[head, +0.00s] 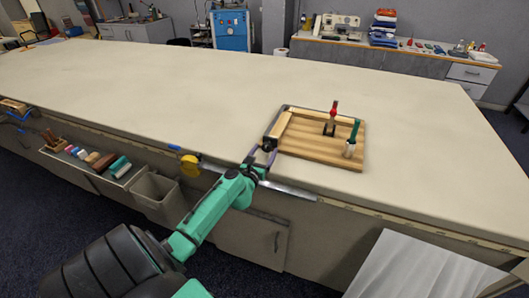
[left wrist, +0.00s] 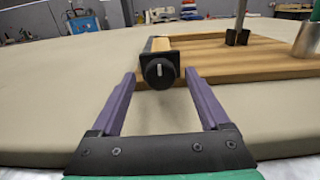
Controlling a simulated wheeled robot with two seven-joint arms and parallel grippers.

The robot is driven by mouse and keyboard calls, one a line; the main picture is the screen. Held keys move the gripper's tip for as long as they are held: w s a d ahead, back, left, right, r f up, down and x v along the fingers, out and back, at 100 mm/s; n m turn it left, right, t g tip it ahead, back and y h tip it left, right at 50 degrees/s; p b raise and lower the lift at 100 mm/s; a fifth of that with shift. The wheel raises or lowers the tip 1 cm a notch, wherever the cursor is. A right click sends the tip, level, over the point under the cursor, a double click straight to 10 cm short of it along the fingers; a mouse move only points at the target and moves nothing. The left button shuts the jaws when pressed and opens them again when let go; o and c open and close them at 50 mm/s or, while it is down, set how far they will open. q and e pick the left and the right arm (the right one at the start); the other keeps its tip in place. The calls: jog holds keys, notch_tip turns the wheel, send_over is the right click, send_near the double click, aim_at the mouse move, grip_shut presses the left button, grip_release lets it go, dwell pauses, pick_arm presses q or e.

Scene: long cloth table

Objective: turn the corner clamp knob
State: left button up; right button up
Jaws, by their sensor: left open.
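The corner clamp knob is a round black knob (left wrist: 159,72) with a pale mark on its face, at the near left corner of a wooden board (head: 325,151). In the head view the black corner piece (head: 270,143) sits just beyond my fingers. My left gripper (head: 262,155) is open at the table's front edge. In the left wrist view its two purple fingers (left wrist: 158,84) are apart, with the knob between and slightly beyond their tips. I cannot tell whether they touch it. My right gripper is not in view.
On the board stand a red-handled clamp (head: 333,112) and a green-handled tool (head: 353,136). A yellow object (head: 190,165) hangs at the table's front edge. The cloth table (head: 150,90) is clear around the board. A bin (head: 155,192) hangs at the front left.

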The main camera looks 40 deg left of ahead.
pick_arm(q)
grip_shut()
